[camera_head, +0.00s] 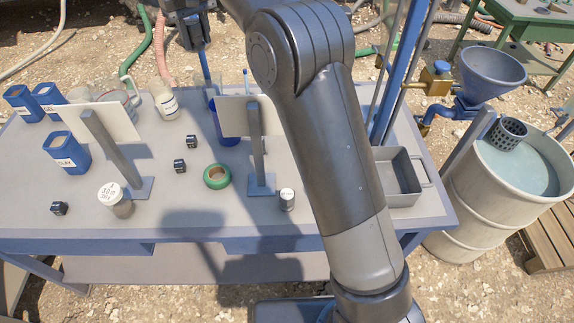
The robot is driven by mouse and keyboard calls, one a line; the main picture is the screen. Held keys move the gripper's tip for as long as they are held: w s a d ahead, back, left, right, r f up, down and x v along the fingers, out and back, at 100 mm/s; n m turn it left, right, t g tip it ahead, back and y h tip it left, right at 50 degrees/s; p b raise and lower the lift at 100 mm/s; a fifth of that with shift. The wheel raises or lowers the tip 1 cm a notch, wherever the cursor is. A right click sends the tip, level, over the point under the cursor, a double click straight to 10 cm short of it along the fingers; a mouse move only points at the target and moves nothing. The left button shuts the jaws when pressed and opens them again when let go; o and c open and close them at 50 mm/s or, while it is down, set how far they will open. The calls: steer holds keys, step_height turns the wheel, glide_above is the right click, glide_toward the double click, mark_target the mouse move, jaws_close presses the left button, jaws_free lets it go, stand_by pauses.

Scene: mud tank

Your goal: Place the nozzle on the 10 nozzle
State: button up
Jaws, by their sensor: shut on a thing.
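My gripper (194,38) is at the top of the view, above the far side of the table. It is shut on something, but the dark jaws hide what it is. Three small dark blocks with pale marks lie on the table: one in the middle (191,141), one just nearer (180,166) and one at the front left (59,208). They may be nozzles, but their marks are too small to read, so I cannot tell which is the 10 nozzle. My gripper is well apart from all three.
A green tape ring (217,184), a lidded jar (122,206) and a small white-topped cylinder (287,199) stand near the front. Two upright boards (100,123) (257,116) on posts, blue containers (66,152) and a bottle (165,101) occupy the table. A grey tray (402,181) is at right.

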steer(key=s+d+r, duration=0.1)
steer(key=s+d, duration=0.4)
steer(key=d, duration=0.5)
steer(key=s+d+r, duration=0.1)
steer(key=s+d, duration=0.5)
steer(key=d, duration=0.4)
steer(key=s+d+f+m, duration=0.1)
steer(key=s+d+f, duration=0.3)
steer(key=s+d, duration=0.3)
steer(key=s+d+f, duration=0.3)
steer(key=s+d, duration=0.2)
steer(key=s, duration=0.5)
glide_above(289, 196)
step_height(289, 196, down, 18)
steer(key=shift+f, duration=2.1)
